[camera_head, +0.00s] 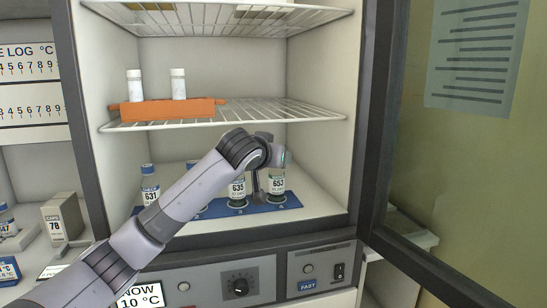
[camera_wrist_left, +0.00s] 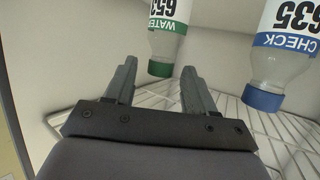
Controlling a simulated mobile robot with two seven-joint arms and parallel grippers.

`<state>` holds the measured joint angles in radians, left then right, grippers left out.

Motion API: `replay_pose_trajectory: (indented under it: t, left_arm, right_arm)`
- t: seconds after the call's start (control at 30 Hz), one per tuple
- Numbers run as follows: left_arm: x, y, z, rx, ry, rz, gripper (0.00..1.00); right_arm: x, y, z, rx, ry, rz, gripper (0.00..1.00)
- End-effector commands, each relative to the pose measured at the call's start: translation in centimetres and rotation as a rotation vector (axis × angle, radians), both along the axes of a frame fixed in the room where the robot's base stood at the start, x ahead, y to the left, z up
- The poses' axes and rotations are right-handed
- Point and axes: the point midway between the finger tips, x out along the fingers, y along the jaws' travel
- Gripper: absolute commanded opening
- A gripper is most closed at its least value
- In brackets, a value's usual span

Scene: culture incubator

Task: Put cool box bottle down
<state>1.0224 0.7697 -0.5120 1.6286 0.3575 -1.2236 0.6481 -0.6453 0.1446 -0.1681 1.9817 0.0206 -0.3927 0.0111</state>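The bottle labelled 653 WATER (camera_head: 277,184) stands upright on the blue numbered mat (camera_head: 290,203), at the mat's right end. In the left wrist view, which is upside down, its green cap (camera_wrist_left: 159,69) lies between the fingertips in the picture, with a gap to the fingers. My left gripper (camera_wrist_left: 158,68) is open at this bottle's cap; in the head view, it is partly hidden by my wrist. The bottle labelled 635 CHECK (camera_head: 237,190) stands to the left, and its blue cap (camera_wrist_left: 262,98) shows in the left wrist view. My right gripper is not in view.
A bottle labelled 631 (camera_head: 150,192) stands farther left; my arm hides part of the mat. Above is a wire shelf (camera_head: 290,112) with an orange rack (camera_head: 165,110) and two white vials. The incubator's door frame (camera_head: 375,130) is on the right.

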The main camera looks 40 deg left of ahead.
Motion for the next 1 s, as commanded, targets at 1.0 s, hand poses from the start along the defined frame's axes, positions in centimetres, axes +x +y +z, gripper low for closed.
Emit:
replay_pose_trajectory:
  t: [1.0]
  left_arm:
    - [-10.5, -3.0, 4.3, 0.000, 0.000, 0.000, 0.55]
  right_arm:
    - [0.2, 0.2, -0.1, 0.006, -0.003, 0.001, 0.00]
